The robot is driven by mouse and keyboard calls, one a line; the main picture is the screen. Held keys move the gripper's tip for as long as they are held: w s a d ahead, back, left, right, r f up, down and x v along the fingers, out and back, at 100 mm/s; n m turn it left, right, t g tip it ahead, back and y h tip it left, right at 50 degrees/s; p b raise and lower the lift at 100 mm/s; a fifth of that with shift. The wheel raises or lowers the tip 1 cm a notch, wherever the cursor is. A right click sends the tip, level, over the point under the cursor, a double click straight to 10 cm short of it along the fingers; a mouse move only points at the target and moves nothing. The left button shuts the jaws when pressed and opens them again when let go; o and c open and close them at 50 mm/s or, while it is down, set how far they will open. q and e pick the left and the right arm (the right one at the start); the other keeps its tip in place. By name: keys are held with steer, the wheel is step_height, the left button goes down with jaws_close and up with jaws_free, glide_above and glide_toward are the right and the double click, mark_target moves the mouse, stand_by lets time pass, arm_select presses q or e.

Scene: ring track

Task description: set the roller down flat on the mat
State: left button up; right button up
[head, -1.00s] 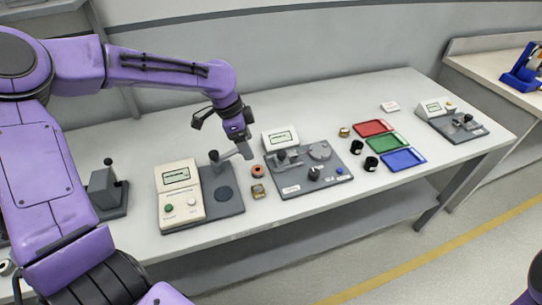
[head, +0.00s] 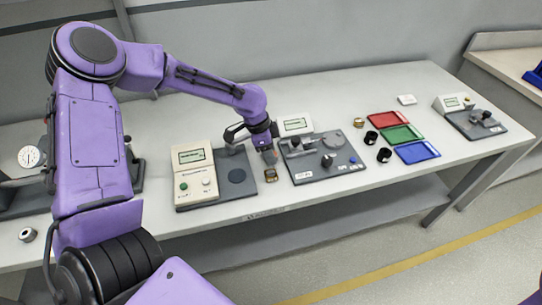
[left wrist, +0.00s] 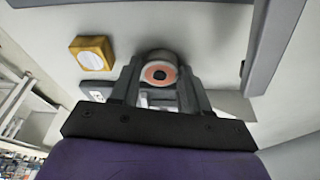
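The roller (left wrist: 160,73) is a pale ring with an orange face and a dark centre, seen between my fingers in the left wrist view. My left gripper (head: 268,155) is low over the table, just behind a small brass block (head: 271,178); in the left wrist view (left wrist: 160,85) its fingers press on both sides of the roller. In the head view the gripper hides the roller, and its height above the table is unclear. My right gripper is out of view.
A meter (head: 195,172) with a screen and buttons stands left of the pad. A grey fixture plate (head: 320,158) is close on the right. Red (head: 387,120), green (head: 401,134) and blue (head: 417,152) trays lie farther right. The table front is narrow here.

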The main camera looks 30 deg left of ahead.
arm_select(q)
steer(key=c, duration=0.7)
steer(key=shift+w+r, duration=0.1)
steer(key=shift+r, duration=0.4)
steer(key=r, duration=0.3)
steer(key=shift+s+d, duration=0.1)
steer(key=shift+s, duration=0.15)
steer(key=s+d+r+p, duration=0.4)
steer(key=s+r+p, duration=0.55)
steer(key=s, duration=0.35)
steer(key=w+d+r+n+t+y+b, duration=0.1)
steer(key=w+d+r+n+y+b, duration=0.1)
steer(key=w+n, duration=0.7)
steer(key=shift+n, duration=0.7)
steer(key=shift+w+d+f+b, duration=0.1)
steer(key=shift+d+f+b, duration=0.25)
steer(key=shift+d+f, duration=0.6)
steer(key=shift+w+d+f+b, duration=0.15)
steer(key=shift+d+f+b, duration=0.2)
steer(key=shift+d+f, duration=0.6)
steer(key=shift+w+d+f+b, duration=0.1)
steer(key=shift+d+f+b, duration=0.35)
steer(key=shift+d, duration=0.85)
